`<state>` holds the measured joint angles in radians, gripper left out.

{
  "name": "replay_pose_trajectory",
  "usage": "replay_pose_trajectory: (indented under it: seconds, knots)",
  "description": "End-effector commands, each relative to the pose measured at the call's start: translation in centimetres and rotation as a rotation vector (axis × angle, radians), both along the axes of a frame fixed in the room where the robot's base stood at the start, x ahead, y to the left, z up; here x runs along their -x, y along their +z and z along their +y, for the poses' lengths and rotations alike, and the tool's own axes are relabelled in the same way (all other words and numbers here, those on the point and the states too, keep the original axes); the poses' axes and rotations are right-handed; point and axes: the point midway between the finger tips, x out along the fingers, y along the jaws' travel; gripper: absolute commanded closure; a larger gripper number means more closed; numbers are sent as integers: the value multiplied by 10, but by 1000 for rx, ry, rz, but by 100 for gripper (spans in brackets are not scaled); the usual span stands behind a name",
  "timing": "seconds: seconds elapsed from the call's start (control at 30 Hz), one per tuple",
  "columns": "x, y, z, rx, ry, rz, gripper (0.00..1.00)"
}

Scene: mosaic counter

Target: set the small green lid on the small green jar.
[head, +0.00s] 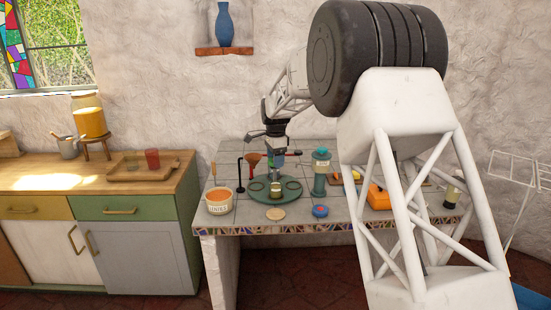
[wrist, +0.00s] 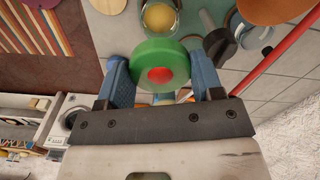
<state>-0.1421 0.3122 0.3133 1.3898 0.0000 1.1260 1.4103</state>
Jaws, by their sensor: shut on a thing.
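My gripper (wrist: 160,72) is shut on a round green lid (wrist: 160,58) with a red centre, held between its two blue fingers. In the head view my gripper (head: 276,160) is above the dark green tray (head: 291,187) on the tiled counter. A small jar (head: 276,191) stands on this tray, below the gripper. In the wrist view an open round jar with yellow inside (wrist: 158,18) shows just beyond the lid, apart from it. The jar's outer wall is mostly hidden there, and its green colour is hard to confirm.
An orange bowl (head: 219,201) stands left of the tray. A cork disc (head: 275,213) and a blue lid (head: 320,211) lie in front. A black stand (head: 240,172) is at left.

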Motion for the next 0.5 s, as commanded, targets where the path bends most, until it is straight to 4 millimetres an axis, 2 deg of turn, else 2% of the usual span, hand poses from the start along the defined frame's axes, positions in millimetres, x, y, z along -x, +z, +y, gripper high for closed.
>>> replay_pose_trajectory:
  seconds: [0.5]
  knots:
    - [0, -32, 0, 0, 0, 1, 62]
